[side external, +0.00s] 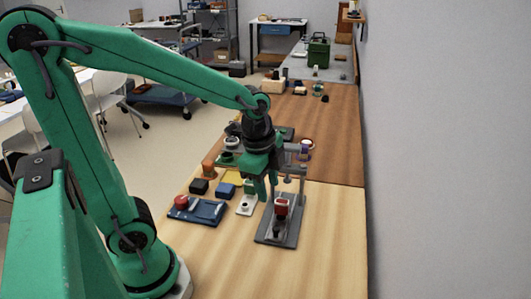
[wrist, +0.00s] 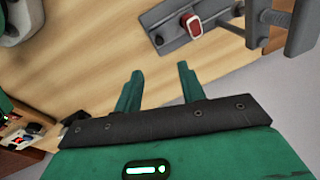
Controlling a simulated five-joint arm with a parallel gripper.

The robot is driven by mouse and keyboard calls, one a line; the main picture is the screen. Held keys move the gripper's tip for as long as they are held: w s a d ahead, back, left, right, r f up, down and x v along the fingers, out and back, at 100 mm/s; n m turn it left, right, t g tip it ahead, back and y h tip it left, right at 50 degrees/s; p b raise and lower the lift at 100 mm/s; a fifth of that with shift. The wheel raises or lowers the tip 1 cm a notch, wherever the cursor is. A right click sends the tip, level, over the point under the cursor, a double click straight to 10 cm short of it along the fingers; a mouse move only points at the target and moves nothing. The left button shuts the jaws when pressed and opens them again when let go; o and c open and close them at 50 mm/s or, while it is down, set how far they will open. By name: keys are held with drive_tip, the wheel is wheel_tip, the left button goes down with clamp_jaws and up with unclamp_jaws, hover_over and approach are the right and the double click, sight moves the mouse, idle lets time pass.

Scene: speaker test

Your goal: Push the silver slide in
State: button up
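A grey fixture with a flat base plate (side external: 267,238) and an upright frame stands on the light wood bench. A red block (side external: 281,206) sits on it. The wrist view shows the red piece (wrist: 191,23) with a pale, silvery part at its middle, on the grey plate (wrist: 171,40). I cannot tell clearly which part is the silver slide. My gripper (side external: 262,198) points down just left of the fixture's frame in the side view. In the wrist view its two green fingers (wrist: 158,80) are apart with nothing between them, over bare wood.
A blue tray with a red knob (side external: 181,202) lies left of the fixture. A white switch plate (side external: 246,207), a blue block (side external: 225,190) and a dark block (side external: 198,186) stand close by. The front bench (side external: 325,245) is clear; a wall (side external: 440,150) borders the right.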

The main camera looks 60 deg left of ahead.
sight(276, 228)
drive_tip(key=f+m, duration=0.2)
drive_tip(key=w+f+m+g, duration=0.1)
drive_tip(key=f+m, duration=0.1)
drive_tip(key=w+f+m, duration=0.1)
drive_tip(key=f+m, duration=0.1)
drive_tip(key=shift+w+g, duration=0.25)
drive_tip(key=shift+g, duration=0.15)
drive_tip(key=shift+f, duration=0.1)
drive_tip(key=shift+f, duration=3.75)
clamp_jaws()
